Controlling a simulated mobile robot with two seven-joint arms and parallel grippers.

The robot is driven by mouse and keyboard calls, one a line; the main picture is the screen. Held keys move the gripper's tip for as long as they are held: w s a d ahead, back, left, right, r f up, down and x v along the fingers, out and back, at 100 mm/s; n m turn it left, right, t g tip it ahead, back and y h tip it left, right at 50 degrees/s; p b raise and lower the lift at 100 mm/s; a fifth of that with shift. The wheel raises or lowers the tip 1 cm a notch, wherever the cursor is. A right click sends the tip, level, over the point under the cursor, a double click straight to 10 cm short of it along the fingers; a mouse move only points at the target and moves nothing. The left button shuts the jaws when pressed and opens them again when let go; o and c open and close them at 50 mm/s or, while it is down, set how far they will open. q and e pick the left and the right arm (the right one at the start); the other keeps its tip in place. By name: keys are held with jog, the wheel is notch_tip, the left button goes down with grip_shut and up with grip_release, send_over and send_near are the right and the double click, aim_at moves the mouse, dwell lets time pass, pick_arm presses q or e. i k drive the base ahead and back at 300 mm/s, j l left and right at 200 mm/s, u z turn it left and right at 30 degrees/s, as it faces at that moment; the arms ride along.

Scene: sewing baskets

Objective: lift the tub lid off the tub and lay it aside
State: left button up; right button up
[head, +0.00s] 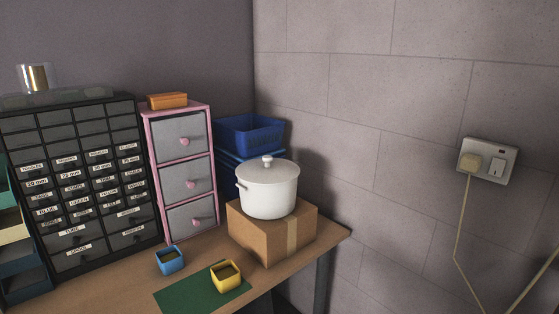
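The white tub (268,195) stands upright on a cardboard box at the right end of the table. Its lid (259,172) sits on top of it and has a round silver knob (267,160) in the middle. A small dark handle shows on the tub's left side. Neither of my grippers shows in the head view.
The cardboard box (253,239) stands near the table's right edge. Blue baskets (247,137) are stacked behind the tub. A pink-framed drawer unit (182,185) stands to the left. Blue (169,262) and yellow (226,277) cups and a green mat (190,297) occupy the front.

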aim_at(266, 170)
jog(key=i+l+u, duration=0.25)
jog(key=i, duration=0.15)
jog(key=i+l+u, duration=0.25)
jog(key=i+l, duration=0.1)
jog(key=i, duration=0.05)
